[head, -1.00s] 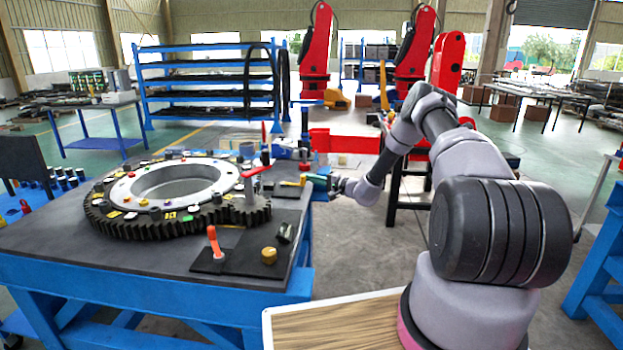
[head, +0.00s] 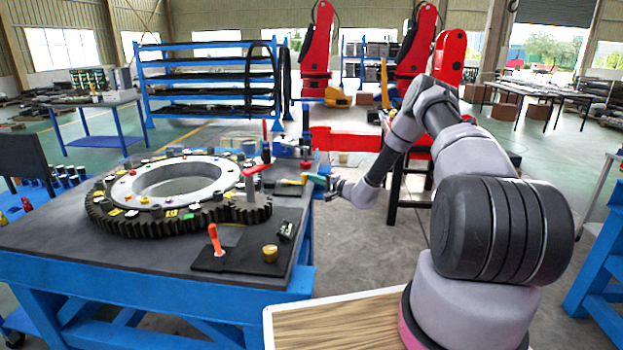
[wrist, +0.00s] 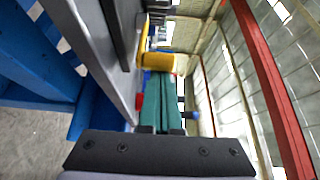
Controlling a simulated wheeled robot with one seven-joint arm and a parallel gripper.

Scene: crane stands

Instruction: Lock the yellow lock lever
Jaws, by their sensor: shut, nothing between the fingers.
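The yellow lock lever (head: 290,182) is a small yellow piece at the far right edge of the dark workbench in the head view. It also shows as a yellow block (wrist: 157,62) beyond my fingertips in the wrist view. My gripper (head: 318,181) is at the bench's right edge, just right of the yellow lever in the head view. Its green fingers (wrist: 160,100) are shut, with nothing between them, and point toward the yellow piece. Whether the fingertips touch it, and how the lever is turned, I cannot tell.
A large dark gear ring (head: 150,220) with small coloured parts fills the bench. A red-handled lever (head: 251,170) stands at its right. An orange lever (head: 214,240) and a brass knob (head: 270,253) are at the front.

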